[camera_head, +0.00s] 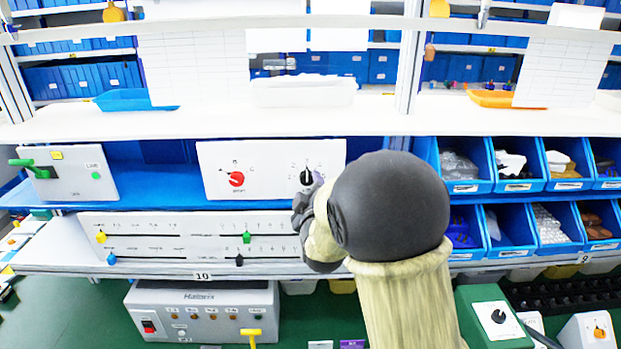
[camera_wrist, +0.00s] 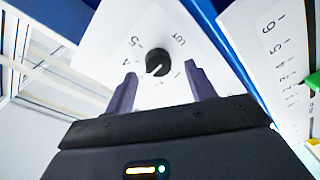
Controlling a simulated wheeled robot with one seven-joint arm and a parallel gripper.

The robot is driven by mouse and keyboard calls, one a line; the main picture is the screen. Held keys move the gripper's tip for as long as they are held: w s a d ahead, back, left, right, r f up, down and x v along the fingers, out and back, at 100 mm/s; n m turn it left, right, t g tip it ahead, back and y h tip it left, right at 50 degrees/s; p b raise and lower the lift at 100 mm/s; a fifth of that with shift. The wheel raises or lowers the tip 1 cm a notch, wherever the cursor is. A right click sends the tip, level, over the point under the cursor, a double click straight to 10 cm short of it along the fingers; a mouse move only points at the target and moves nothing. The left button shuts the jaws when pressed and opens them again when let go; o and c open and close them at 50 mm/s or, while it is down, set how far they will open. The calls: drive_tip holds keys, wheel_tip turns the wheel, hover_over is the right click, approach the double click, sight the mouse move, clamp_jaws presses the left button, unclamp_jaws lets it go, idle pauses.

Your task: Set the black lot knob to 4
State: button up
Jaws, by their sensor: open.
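The black lot knob (camera_head: 306,177) is on the right half of a white panel (camera_head: 270,160). In the wrist view the knob (camera_wrist: 158,62) is round with a white pointer mark, and LOT is printed beside it. The mark points down-left, between the printed 4 and my gripper's side; the number it meets is hard to read. My gripper (camera_wrist: 160,70) is open, with one dark purple finger on each side of the knob and gaps visible between. In the head view my wrist hides most of my gripper and the panel's lower right corner.
A red knob (camera_head: 236,179) is on the same panel, to the left. A slider panel (camera_head: 190,222) with green, black, yellow and blue sliders lies below. A box with a green lever (camera_head: 35,168) stands left. Blue bins (camera_head: 466,172) are on the right.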

sight(307, 177)
drive_tip(key=shift+w+d+p, duration=0.1)
drive_tip(key=shift+w+p, duration=0.2)
drive_tip(key=shift+w, duration=0.95)
